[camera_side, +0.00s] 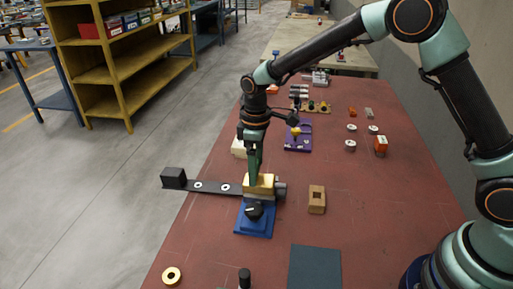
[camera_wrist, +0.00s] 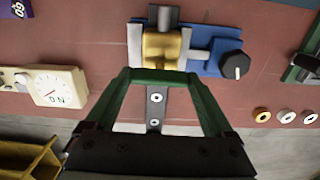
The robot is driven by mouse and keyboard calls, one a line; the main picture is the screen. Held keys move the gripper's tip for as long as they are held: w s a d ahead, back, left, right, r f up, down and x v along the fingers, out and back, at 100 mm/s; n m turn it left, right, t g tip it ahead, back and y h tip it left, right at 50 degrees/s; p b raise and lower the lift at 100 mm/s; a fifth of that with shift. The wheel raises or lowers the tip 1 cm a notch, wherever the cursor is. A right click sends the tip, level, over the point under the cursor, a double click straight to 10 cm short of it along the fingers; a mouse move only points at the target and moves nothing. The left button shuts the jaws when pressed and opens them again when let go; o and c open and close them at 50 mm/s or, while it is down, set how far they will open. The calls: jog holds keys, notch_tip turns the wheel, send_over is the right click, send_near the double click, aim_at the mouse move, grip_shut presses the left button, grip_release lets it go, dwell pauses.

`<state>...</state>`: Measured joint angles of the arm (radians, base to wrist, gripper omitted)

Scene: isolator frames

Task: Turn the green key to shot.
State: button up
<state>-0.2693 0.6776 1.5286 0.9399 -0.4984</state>
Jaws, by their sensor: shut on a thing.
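My gripper (camera_wrist: 157,74) has green fingers, which come down from above in the side view (camera_side: 254,170). The block sits on a blue base (camera_side: 253,219) with a black knob (camera_side: 254,211); the knob bears a white line in the wrist view (camera_wrist: 235,66). A dark flat bar (camera_side: 213,188) with pale discs runs left from the block to a black block (camera_side: 173,178). I cannot make out a green key or a "shot" mark.
A cream dial box (camera_wrist: 52,93) lies left in the wrist view. A dark mat (camera_side: 314,267) and a brass ring (camera_side: 171,276) lie in front.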

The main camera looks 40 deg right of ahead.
jog(key=o, duration=1.1)
jog(key=shift+r, duration=0.1)
notch_tip(320, 180, up, 12)
